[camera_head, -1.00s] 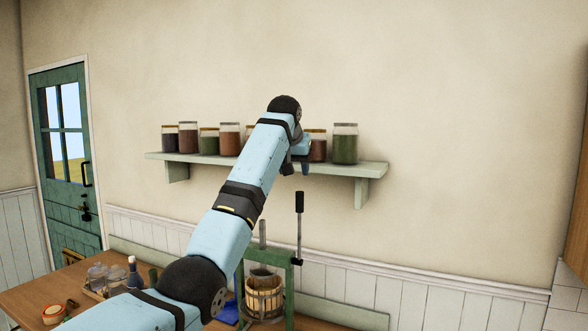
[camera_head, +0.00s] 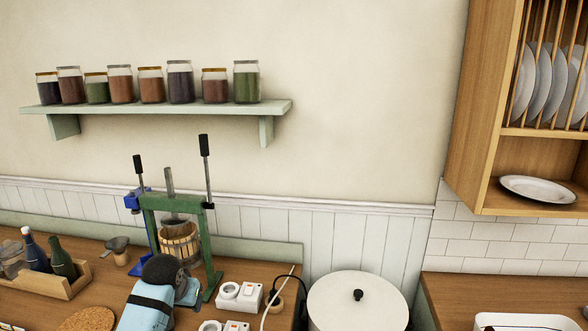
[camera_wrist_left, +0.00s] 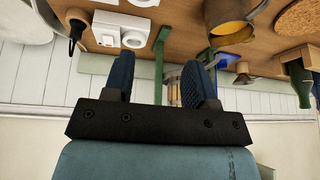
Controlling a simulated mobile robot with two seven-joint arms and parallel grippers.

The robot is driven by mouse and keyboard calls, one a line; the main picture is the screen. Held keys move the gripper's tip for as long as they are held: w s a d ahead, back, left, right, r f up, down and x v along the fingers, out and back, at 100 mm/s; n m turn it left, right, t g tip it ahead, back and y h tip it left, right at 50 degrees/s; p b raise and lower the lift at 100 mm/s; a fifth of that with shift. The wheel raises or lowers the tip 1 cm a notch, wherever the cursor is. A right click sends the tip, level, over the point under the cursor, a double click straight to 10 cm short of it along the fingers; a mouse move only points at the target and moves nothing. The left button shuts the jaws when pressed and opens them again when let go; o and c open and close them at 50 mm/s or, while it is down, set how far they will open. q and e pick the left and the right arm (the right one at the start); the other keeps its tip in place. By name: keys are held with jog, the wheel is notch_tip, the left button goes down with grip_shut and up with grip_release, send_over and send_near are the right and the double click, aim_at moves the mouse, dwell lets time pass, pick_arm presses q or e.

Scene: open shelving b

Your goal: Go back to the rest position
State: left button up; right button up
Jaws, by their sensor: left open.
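My left arm (camera_head: 152,300) shows at the bottom of the head view, low in front of the wooden worktop, with its black joint near the press; its fingers are hidden there. In the left wrist view my left gripper (camera_wrist_left: 160,80) is open, its two blue pads apart with nothing between them. The worktop and the press's bucket lie beyond the fingers, and the picture looks upside down. My right gripper is in neither view.
A green fruit press (camera_head: 208,240) stands on the worktop (camera_head: 95,262), close behind my arm. A bottle crate (camera_head: 65,288) stands left, white sockets (camera_head: 240,295) and a white lidded pot (camera_head: 357,303) right. A jar shelf (camera_head: 160,108) and plate rack (camera_head: 490,150) hang on the wall.

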pick_arm(q)
jog(key=s+f, duration=0.6)
jog(key=s, duration=0.4)
jog(key=s+f+m+g, duration=0.1)
jog(key=s+f+g, duration=0.1)
jog(key=s, duration=2.8)
jog(key=w+d+f+t+h, duration=0.1)
jog(key=w+d+f+t, duration=0.1)
jog(key=f, duration=0.2)
jog(key=w+d+f+m+t+h, duration=0.1)
jog(key=w+d+f+t, duration=0.1)
jog(key=f, duration=0.3)
jog(key=w+d+f+t+h, duration=0.1)
jog(key=w+d+f+t, duration=0.1)
jog(key=f+t, duration=0.1)
jog(key=shift+f+t, duration=0.4)
jog(key=shift+f, duration=0.35)
